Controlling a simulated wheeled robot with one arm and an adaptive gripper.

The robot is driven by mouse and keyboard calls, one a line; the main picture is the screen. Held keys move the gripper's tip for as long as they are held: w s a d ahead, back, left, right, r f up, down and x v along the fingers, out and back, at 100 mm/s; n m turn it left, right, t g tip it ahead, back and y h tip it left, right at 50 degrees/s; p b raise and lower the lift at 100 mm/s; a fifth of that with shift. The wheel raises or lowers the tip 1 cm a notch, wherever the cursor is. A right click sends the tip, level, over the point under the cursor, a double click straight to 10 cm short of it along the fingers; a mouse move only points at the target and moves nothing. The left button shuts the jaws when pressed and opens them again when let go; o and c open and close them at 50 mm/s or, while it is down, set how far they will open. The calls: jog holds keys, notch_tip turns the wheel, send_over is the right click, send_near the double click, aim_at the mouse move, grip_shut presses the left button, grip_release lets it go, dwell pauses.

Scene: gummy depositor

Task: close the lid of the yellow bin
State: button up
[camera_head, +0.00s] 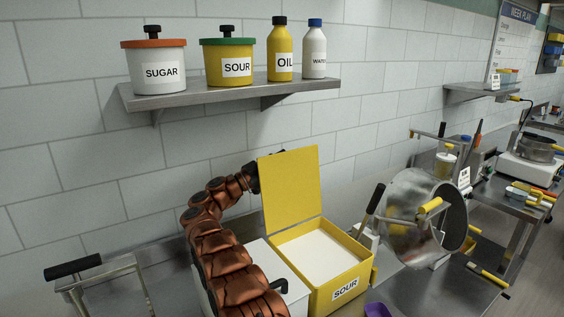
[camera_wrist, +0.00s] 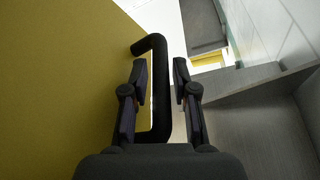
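The yellow bin (camera_head: 349,291), labelled SOUR, stands on the steel counter with white contents inside. Its yellow lid (camera_head: 291,187) is open, standing nearly upright at the bin's back left. In the wrist view the lid (camera_wrist: 60,90) fills the left side and carries a black bar handle (camera_wrist: 161,105). My gripper (camera_wrist: 160,68) has its fingers apart, with the handle's bar between them. A gap shows between the bar and the right finger. In the head view my gripper is at the lid's left edge, mostly hidden behind the lid.
A white container (camera_head: 283,268) stands left of the bin, partly behind my arm. A purple object (camera_head: 377,310) lies in front. Above, a wall shelf (camera_head: 228,93) holds sugar and sour pots and two bottles.

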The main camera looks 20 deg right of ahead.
grip_shut()
dwell(0.3)
jog(key=shift+d, duration=0.1)
